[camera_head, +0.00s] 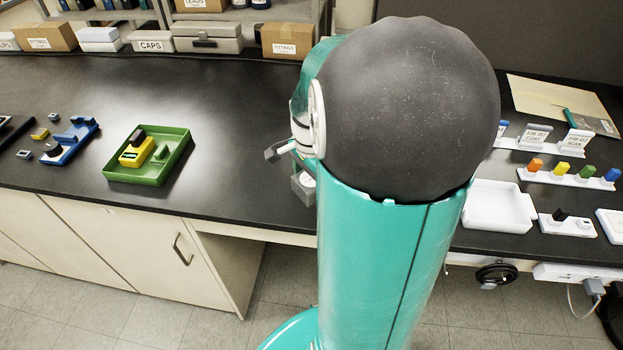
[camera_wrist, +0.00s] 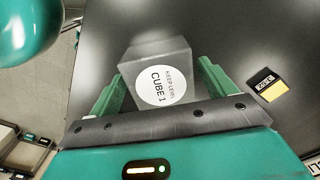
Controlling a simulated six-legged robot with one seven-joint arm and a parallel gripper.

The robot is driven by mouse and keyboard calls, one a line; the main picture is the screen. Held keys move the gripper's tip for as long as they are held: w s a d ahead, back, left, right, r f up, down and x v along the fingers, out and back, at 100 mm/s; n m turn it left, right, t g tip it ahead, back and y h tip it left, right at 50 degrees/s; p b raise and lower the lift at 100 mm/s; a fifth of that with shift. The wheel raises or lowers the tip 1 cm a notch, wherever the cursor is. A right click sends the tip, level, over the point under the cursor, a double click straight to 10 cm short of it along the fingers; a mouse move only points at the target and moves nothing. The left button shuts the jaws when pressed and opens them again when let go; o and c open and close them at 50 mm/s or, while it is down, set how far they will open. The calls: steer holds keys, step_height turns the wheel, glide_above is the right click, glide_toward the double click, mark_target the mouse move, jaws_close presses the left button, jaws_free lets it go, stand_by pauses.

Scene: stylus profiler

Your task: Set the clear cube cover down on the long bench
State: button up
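The clear cube cover (camera_wrist: 178,52) shows in the wrist view as a greyish see-through cube with a round white label reading "KEEP LEVEL CUBE 1". My gripper (camera_wrist: 160,72) has one green finger on each side of it, and both look close against its sides, so it appears shut on the cube. In the head view the cube (camera_head: 304,190) is partly hidden by my arm, over the front part of the long bench (camera_head: 240,110). I cannot tell whether its underside touches the black top.
A green tray (camera_head: 178,168) with a yellow block stands left of the cube, and a blue holder (camera_head: 72,142) farther left. White trays (camera_head: 495,207) and colored pieces stand right. Boxes line the back. Bare bench top lies between the green tray and my arm.

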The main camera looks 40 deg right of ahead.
steer(key=shift+s+r, duration=0.1)
steer(key=shift+r, duration=0.05)
step_height(320, 180, up, 12)
steer(key=s+a+r+n+t, duration=0.1)
steer(key=s+a+n+t, duration=0.1)
steer(key=a+n, duration=0.7)
steer(key=s+a+r+n+t, duration=0.1)
steer(key=s+a+n+t, duration=0.2)
steer(key=a+n, duration=0.7)
steer(key=a, duration=0.3)
steer(key=shift+a+r+t, duration=0.15)
steer(key=shift+a+t, duration=0.1)
steer(key=shift+t, duration=0.05)
